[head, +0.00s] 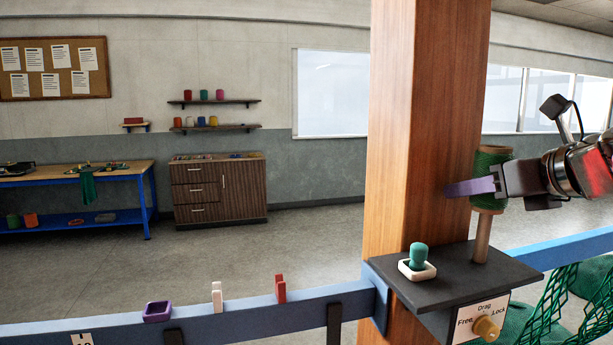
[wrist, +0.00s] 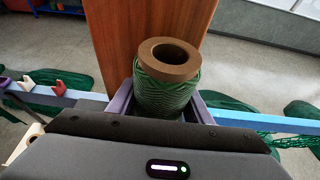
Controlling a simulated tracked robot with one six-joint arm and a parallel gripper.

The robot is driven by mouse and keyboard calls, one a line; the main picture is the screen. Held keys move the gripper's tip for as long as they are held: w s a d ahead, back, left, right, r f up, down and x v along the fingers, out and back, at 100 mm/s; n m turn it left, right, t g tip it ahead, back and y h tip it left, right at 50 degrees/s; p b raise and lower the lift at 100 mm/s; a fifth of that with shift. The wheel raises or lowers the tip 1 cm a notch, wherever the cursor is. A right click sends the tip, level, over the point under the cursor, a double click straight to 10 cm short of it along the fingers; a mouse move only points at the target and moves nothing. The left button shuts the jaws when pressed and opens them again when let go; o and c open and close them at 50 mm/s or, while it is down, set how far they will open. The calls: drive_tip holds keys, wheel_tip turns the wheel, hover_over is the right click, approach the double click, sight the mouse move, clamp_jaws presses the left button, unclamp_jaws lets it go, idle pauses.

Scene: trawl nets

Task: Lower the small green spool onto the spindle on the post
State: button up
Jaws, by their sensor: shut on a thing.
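The green spool (head: 490,160) is a roll of green twine on a brown core. My gripper (head: 478,186) is shut on it, with purple fingers on either side, and holds it roughly upright. In the wrist view the spool (wrist: 166,92) stands between the fingers (wrist: 162,108), and its open core faces up. The wooden spindle (head: 481,240) rises from the dark shelf on the post (head: 425,120). The spool's lower end appears at or just above the spindle's top. I cannot tell whether the tip is inside the core.
The dark shelf (head: 455,287) also carries a green plug in a white holder (head: 417,270). A Free/Drag/Lock knob (head: 486,327) is below. A blue rail (head: 240,312) with a purple tray (head: 157,311) and small clips runs left. Green netting (head: 560,310) hangs at right.

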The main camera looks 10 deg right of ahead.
sight(466, 253)
drive_tip(key=shift+f, duration=4.4)
drive_tip(key=o, duration=1.2)
